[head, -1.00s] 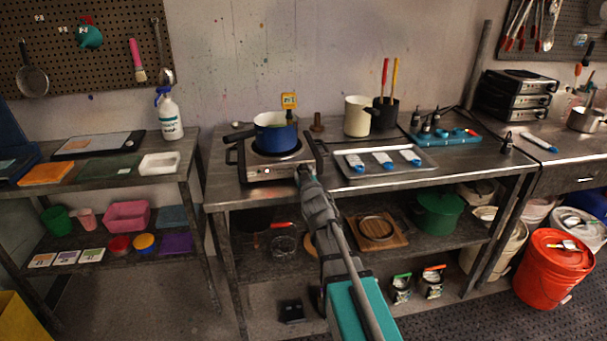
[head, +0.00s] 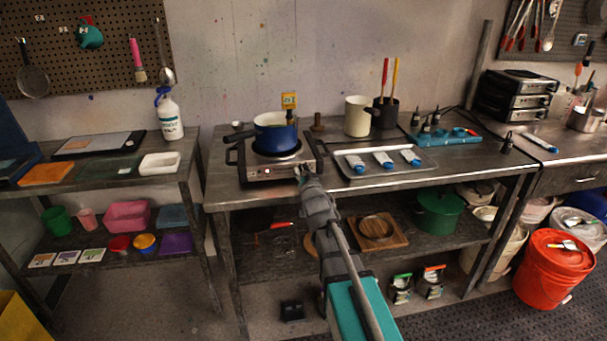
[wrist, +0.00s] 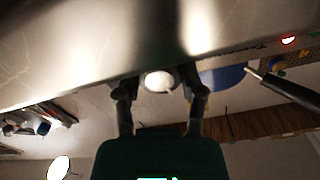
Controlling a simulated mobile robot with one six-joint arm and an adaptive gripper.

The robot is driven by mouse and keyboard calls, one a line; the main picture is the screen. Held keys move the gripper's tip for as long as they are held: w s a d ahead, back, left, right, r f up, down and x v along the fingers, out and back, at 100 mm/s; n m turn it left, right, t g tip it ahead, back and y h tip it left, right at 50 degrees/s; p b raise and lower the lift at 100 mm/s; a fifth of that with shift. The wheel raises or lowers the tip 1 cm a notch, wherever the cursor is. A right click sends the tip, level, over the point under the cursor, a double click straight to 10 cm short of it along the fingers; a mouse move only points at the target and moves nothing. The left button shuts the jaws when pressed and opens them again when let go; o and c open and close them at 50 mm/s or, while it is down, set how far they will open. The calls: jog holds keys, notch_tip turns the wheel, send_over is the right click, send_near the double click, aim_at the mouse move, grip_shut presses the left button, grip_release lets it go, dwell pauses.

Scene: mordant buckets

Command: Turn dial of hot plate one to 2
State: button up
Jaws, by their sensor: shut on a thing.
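The hot plate (head: 258,174) is a silver box with black side handles on the middle table. A blue pot (head: 275,136) sits on its burner. My gripper (head: 303,174) is at the right part of the hot plate's front panel, reaching up from the front. In the wrist view, my gripper's (wrist: 159,88) two dark fingers stand on either side of a pale round dial (wrist: 158,81) and are shut on it. The dial's markings and setting cannot be read. In the head view my gripper hides the dial.
A metal tray (head: 350,182) with several blue-tipped white items lies right of the hot plate. A cream pot (head: 358,116) and a black holder (head: 386,116) with red and yellow handles stand behind it.

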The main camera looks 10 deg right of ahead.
dwell(0.3)
jog(key=o, duration=1.1)
jog(key=shift+o, duration=0.2)
jog(key=s, duration=0.7)
jog(key=shift+s, duration=0.3)
